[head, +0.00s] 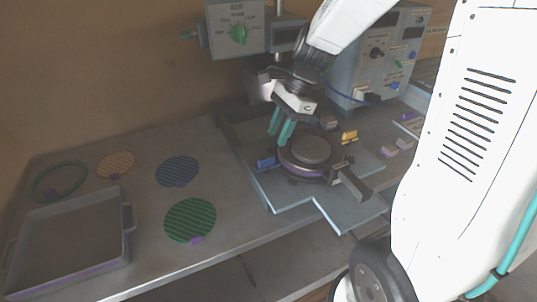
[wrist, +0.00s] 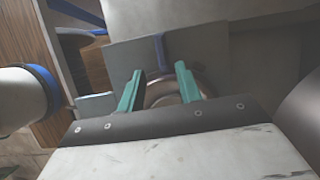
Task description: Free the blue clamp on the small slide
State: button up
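The blue clamp (head: 265,163) sits at the left edge of the small slide's pale plate (head: 290,196), beside a round dark disc (head: 311,149) with a purple rim. My gripper (head: 279,138) has teal fingers and hangs above the disc's left side, a little behind and right of the blue clamp, apart from it. In the wrist view the fingers (wrist: 158,68) stand wide apart with nothing held. A blue bar (wrist: 160,52) shows beyond them; I cannot tell whether it is the clamp. Part of the disc shows between the fingers.
A yellow clamp (head: 349,137) stands right of the disc, and a grey block (head: 350,183) in front. Control boxes (head: 237,33) stand behind. On the left of the bench lie a green grid disc (head: 190,220), a blue one (head: 177,171), an orange one and a tray (head: 70,240).

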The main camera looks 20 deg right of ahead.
aim_at(268, 157)
jog(key=shift+w+a+f, duration=0.1)
jog(key=shift+f, duration=0.35)
jog(key=x, duration=0.7)
grip_shut()
